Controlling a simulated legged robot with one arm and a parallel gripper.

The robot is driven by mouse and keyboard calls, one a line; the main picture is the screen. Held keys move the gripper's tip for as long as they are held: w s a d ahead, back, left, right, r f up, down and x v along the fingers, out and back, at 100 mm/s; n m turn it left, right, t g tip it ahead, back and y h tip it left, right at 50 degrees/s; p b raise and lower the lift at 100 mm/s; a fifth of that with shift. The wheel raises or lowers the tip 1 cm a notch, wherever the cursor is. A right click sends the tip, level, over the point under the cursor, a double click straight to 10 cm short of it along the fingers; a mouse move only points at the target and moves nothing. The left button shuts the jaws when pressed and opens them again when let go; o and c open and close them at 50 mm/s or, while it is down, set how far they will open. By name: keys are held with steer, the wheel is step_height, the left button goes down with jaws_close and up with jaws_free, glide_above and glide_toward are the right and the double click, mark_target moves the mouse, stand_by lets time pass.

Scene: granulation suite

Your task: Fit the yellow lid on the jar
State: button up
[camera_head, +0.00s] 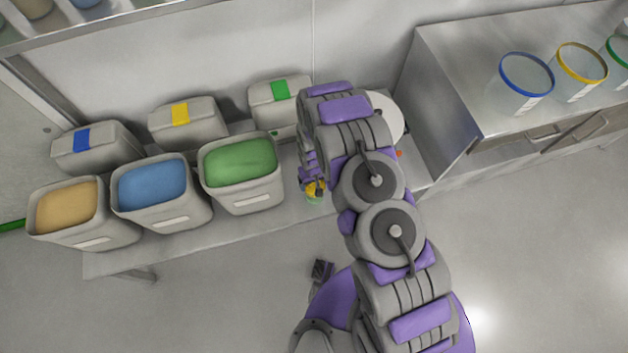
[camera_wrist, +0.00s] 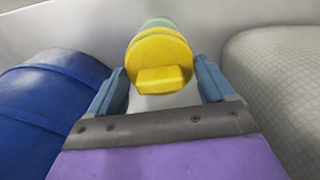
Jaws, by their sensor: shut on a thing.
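A round yellow lid (camera_wrist: 158,55) with a raised block-shaped grip faces me in the wrist view. A pale green jar-like body (camera_wrist: 158,23) shows just past its top edge. In the head view the yellow lid (camera_head: 316,187) is a small patch at the end of my arm, with a bit of green under it, on the bench. My gripper (camera_wrist: 160,88) is shut on the lid, one blue-grey finger on each side. It also shows in the head view (camera_head: 314,184), partly hidden by my arm. I cannot tell whether the lid is seated on the body.
Open bins of tan (camera_head: 67,207), blue (camera_head: 152,184) and green (camera_head: 240,163) powder stand left on the bench (camera_head: 185,240). Closed bins stand behind. A white round thing (camera_head: 390,116) is partly hidden by my arm. Clear containers with coloured rims (camera_head: 527,85) stand on the right counter (camera_head: 450,70).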

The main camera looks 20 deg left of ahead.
steer(key=shift+f, duration=0.25)
steer(key=o, duration=0.9)
steer(key=shift+r, duration=0.1)
step_height(320, 180, up, 17)
steer(key=p, duration=0.3)
steer(key=shift+p, duration=0.3)
steer(key=shift+r, duration=0.1)
